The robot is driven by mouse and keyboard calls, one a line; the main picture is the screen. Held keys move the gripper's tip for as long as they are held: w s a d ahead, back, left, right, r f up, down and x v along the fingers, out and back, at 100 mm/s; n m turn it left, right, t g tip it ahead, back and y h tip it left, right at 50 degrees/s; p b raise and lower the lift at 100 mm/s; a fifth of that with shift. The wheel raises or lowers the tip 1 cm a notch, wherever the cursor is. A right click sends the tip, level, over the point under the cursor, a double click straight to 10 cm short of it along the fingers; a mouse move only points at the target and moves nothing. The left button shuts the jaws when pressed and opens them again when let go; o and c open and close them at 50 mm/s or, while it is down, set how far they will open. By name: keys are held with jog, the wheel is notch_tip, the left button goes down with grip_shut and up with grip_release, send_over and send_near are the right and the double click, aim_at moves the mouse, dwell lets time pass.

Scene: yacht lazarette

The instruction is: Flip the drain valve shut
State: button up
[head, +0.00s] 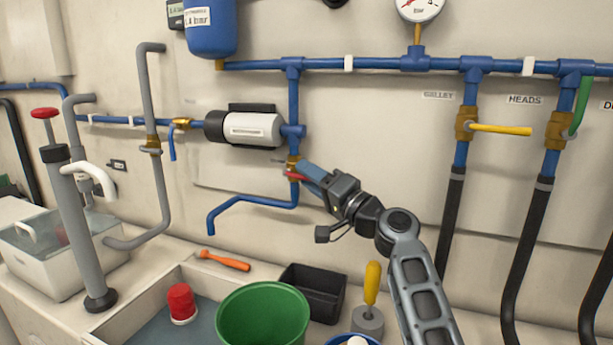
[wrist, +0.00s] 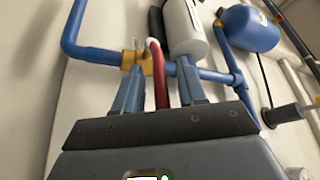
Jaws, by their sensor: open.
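The drain valve is a small brass body (head: 292,160) on the blue drop pipe below the white pump. It also shows in the wrist view (wrist: 133,61). Its red lever (wrist: 158,75) extends from the brass body back towards my gripper. In the head view only a short red piece (head: 291,175) of the lever shows, beside my fingers. My gripper (wrist: 160,72) is open, with one finger on each side of the red lever. I cannot tell whether either finger touches it. In the head view my gripper (head: 305,171) partly hides the valve.
The white pump (head: 250,129) and blue pipes are close to my gripper. Yellow (head: 500,129) and green (head: 580,105) valve levers are on the right.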

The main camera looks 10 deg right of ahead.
jog(key=v, duration=0.6)
jog(key=shift+s+b, duration=0.2)
jog(key=shift+b, duration=0.15)
jog(key=shift+d, duration=0.1)
jog(key=shift+f, duration=0.1)
